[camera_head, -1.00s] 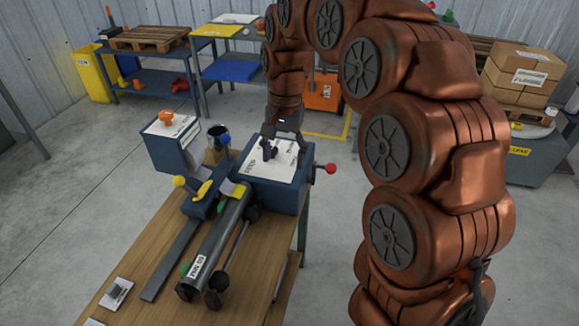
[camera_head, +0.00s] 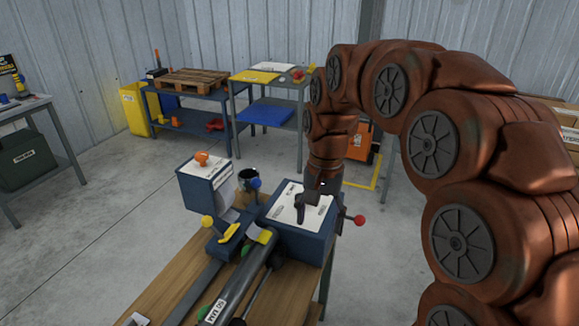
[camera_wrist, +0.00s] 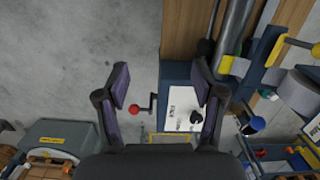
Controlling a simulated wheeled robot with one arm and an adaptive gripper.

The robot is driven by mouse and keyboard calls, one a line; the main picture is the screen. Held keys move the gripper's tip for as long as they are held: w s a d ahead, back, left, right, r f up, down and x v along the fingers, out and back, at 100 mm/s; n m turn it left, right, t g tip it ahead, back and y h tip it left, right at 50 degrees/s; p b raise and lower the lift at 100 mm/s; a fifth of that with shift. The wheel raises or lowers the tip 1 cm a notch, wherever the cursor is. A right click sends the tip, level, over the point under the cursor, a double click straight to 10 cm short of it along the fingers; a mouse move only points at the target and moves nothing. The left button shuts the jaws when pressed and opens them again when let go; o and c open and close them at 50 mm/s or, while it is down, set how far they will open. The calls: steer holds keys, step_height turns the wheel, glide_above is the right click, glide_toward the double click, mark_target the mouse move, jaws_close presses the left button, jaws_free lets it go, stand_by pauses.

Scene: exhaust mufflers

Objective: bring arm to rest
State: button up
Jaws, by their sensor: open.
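My arm (camera_head: 437,140) is raised on the right of the head view and bends over so that its end hangs downward. My gripper (camera_head: 305,205) points down over the white top of a blue box (camera_head: 317,245) on the wooden bench. The wrist view shows the gripper (camera_wrist: 160,95) with its two dark fingers wide apart and nothing between them. In that view the red knob (camera_wrist: 134,109) of the box's crank and part of the white top (camera_wrist: 180,110) lie beyond the fingers. The head view cannot show whether the gripper touches the box.
A grey tube (camera_head: 235,290) lies clamped on the bench, with a second blue box (camera_head: 204,183) and a dark cup (camera_head: 248,180) nearby. Blue shelves (camera_head: 200,125) with a pallet stand at the back. A side table (camera_head: 40,125) is at the left. Grey floor between is clear.

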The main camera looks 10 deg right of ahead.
steer(key=s+d+f+n, duration=0.1)
steer(key=s+f+n, duration=0.1)
steer(key=s, duration=1.1)
steer(key=s+d+f+n, duration=0.1)
steer(key=s+f+n, duration=0.2)
steer(key=s, duration=1)
steer(key=shift+s+d+f+g+h, duration=0.3)
steer(key=shift+s+d+f+g, duration=0.1)
steer(key=shift+f, duration=0.15)
steer(key=shift+c, duration=0.3)
